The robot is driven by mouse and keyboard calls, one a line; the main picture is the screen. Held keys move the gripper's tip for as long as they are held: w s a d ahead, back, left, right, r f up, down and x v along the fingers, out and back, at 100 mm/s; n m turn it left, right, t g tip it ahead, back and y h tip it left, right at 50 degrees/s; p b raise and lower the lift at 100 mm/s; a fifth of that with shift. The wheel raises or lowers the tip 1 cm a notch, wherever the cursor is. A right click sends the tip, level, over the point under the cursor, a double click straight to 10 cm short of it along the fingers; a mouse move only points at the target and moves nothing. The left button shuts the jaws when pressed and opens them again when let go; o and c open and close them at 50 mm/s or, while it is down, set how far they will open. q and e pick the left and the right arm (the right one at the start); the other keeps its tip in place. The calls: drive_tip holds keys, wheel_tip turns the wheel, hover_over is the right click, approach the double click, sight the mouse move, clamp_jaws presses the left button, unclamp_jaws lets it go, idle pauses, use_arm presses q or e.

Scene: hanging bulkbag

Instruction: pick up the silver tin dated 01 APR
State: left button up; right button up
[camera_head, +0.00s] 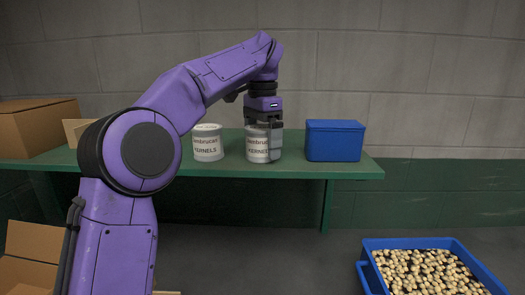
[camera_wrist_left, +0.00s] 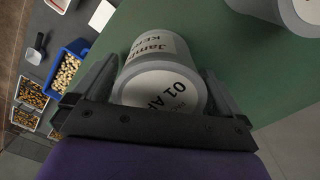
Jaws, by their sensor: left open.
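A silver tin (camera_head: 256,150) with a white label reading KERNELS stands upright on the green table (camera_head: 230,172). My left gripper (camera_head: 266,138) points down over it, with its fingers at the tin's sides. In the left wrist view the tin (camera_wrist_left: 163,88) sits between the two open fingers, and its lid label reads "01 A", with the rest hidden by the gripper. I cannot tell whether the fingers touch it. A second, similar silver tin (camera_head: 207,145) stands to the left; its date is not readable. My right gripper is not in view.
A closed blue box (camera_head: 335,141) stands on the table to the right of the tin. Cardboard boxes (camera_head: 38,128) are at the left end. A blue crate of pale pieces (camera_head: 375,243) is low at the right. Another tin (camera_wrist_left: 270,10) is close by in the wrist view.

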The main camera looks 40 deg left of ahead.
use_arm(q)
drive_tip(key=shift+f, duration=0.35)
drive_tip(key=shift+s+r, duration=0.15)
drive_tip(key=shift+s, duration=0.25)
drive_tip(key=shift+w, duration=0.15)
drive_tip(key=c, duration=1.1)
